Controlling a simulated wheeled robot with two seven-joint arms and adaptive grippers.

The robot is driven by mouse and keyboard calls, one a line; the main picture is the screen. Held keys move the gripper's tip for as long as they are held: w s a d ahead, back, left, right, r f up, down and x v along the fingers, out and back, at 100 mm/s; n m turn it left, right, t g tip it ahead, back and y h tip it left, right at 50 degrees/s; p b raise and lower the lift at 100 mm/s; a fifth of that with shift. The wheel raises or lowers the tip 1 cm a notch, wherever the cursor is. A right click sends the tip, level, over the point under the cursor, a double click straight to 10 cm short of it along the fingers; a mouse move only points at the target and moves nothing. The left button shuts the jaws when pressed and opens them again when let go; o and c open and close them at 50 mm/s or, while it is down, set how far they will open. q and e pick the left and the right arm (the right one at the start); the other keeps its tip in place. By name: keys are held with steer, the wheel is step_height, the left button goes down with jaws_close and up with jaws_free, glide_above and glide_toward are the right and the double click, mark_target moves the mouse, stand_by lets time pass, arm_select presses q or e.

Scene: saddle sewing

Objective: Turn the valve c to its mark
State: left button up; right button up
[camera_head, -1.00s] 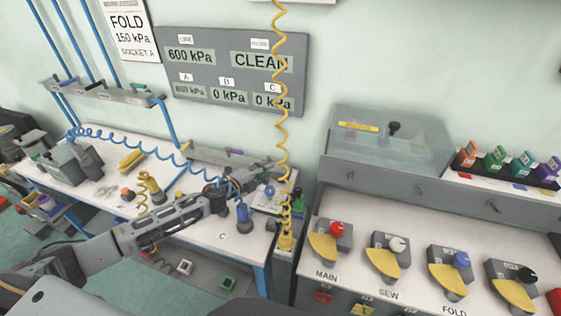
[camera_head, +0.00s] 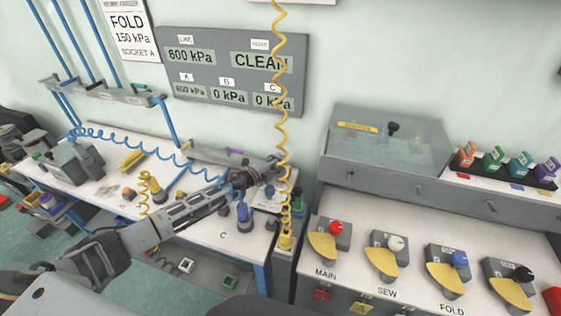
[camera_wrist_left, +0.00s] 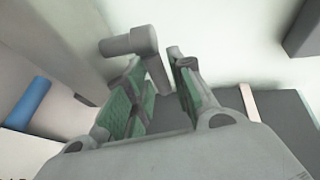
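A grey T-shaped part (camera_wrist_left: 129,42), a round bar on a short stem, shows in the left wrist view just beyond and between my left fingers; I cannot tell for sure whether it is valve c. My left gripper (camera_wrist_left: 160,88) has its green-padded fingers apart, with no clear grip on the part. In the head view my left gripper (camera_head: 268,172) is over the back right of the left bench. A blue fitting (camera_head: 243,213) stands near the printed C. The wall panel (camera_head: 235,75) shows 0 kPa under C, partly behind the yellow coil. My right gripper is not in view.
A yellow coiled hose (camera_head: 281,120) hangs down just right of my left gripper. A blue coiled hose (camera_head: 140,150) crosses the left bench. The right bench holds several knobs with yellow plates, such as the red MAIN knob (camera_head: 337,228), and a clear cover (camera_head: 350,145).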

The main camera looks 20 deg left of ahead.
arm_select(q)
steer(key=shift+w+d+f, duration=0.1)
steer(key=shift+w+d, duration=0.2)
steer(key=shift+w, duration=0.25)
jaws_close()
